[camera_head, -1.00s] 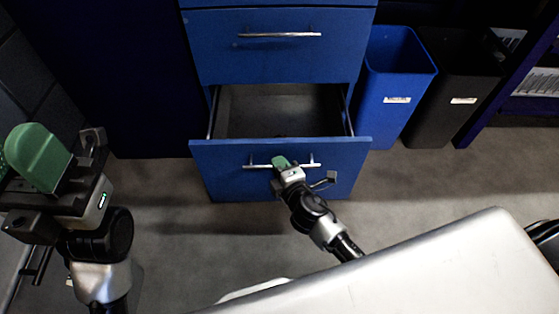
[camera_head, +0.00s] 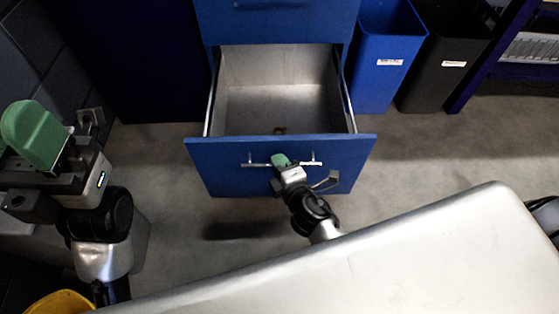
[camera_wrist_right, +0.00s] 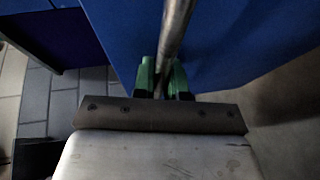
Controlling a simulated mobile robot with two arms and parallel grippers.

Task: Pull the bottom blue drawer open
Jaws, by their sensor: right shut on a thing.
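The bottom blue drawer (camera_head: 225,172) is pulled well out of its cabinet, and its grey interior (camera_head: 278,105) shows. A metal bar handle (camera_head: 309,163) runs across its front; it also shows in the right wrist view (camera_wrist_right: 174,30). My right gripper (camera_head: 281,161) is shut on the handle, with its green fingers (camera_wrist_right: 160,75) on both sides of the bar. My left gripper (camera_head: 35,135) is raised at the left, away from the drawer; its finger gap is not clear.
A small brownish thing (camera_head: 279,130) lies inside the drawer near the front. A blue bin (camera_head: 385,60) and a black bin (camera_head: 440,70) stand right of the cabinet. A yellow thing (camera_head: 62,303) shows at the bottom left. Grey floor (camera_head: 430,150) is clear right of the drawer.

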